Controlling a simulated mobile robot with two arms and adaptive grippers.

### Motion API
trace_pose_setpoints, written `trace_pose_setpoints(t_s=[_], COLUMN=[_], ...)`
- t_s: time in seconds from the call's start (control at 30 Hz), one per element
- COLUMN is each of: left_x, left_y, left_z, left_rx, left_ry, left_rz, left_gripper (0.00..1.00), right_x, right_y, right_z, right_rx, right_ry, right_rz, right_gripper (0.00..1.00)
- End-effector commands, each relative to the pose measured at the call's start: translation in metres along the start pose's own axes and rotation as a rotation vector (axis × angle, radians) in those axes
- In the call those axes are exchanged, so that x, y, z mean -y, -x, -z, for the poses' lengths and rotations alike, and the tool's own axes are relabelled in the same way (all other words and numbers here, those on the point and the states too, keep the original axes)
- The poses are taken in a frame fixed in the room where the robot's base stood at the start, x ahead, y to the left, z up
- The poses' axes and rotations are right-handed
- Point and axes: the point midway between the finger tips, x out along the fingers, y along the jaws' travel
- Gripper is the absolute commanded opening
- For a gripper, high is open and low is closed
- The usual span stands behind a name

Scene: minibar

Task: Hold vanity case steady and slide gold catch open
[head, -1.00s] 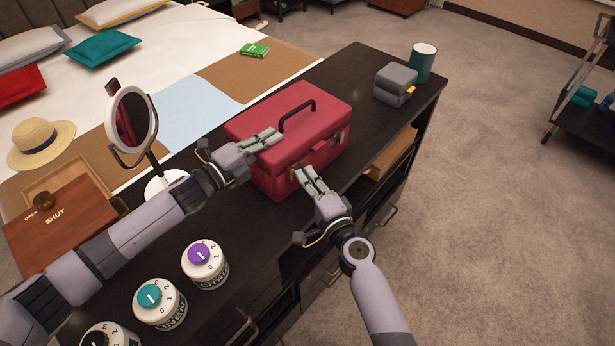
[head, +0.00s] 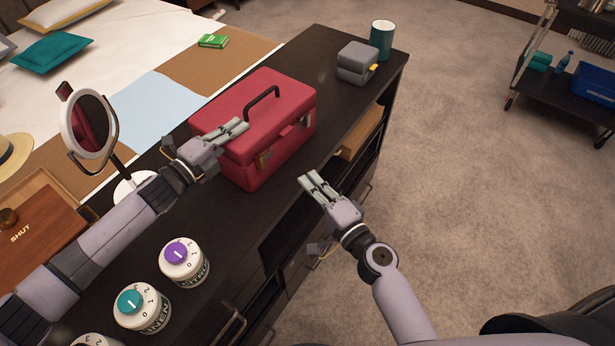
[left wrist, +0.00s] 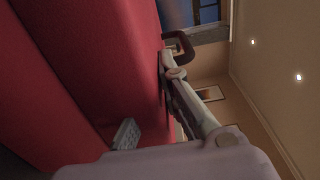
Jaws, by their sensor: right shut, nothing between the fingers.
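The red vanity case (head: 262,100) stands upright on the dark counter with its lid down and a black handle on top. A gold catch (head: 263,159) is on the near left of its front face; a second catch (head: 308,118) is further right. The case's red surface (left wrist: 85,70) fills the left of the left wrist view. My right gripper (head: 306,180) is shut and empty, in front of the case and apart from it.
A grey box (head: 357,62) and a teal cup (head: 382,40) stand at the counter's far end. A round mirror (head: 88,125) is left of my left gripper. Canisters with a purple knob (head: 176,251) and a teal knob (head: 130,301) stand nearer. Open floor lies right.

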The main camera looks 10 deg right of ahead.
Motion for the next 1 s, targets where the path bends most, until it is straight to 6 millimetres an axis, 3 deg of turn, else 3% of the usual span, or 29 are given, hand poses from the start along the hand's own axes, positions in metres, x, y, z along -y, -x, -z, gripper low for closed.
trace_pose_setpoints(t_s=[0.27, 0.3, 0.63, 1.0], left_x=[-0.0021, -0.0021, -0.0007, -0.001], left_y=[0.0005, 0.0005, 0.0002, 0.0067], left_z=[0.0009, 0.0009, 0.0003, -0.0005], left_rx=[-0.001, -0.001, -0.001, 0.001], left_ry=[0.001, 0.001, 0.0, 0.0], left_rz=[-0.003, -0.003, -0.001, -0.002], left_gripper=[0.0, 0.07, 0.28, 0.28], right_x=[-0.0001, -0.0001, -0.0001, 0.0], right_y=[-0.0003, -0.0003, -0.0004, -0.0004], right_z=[0.0, 0.0, 0.0, 0.0], right_rx=[0.0, 0.0, -0.001, -0.001], right_ry=[-0.001, -0.001, -0.001, -0.001], right_rz=[0.0, 0.0, 0.0, 0.0], right_gripper=[0.0, 0.0, 0.0, 0.0])
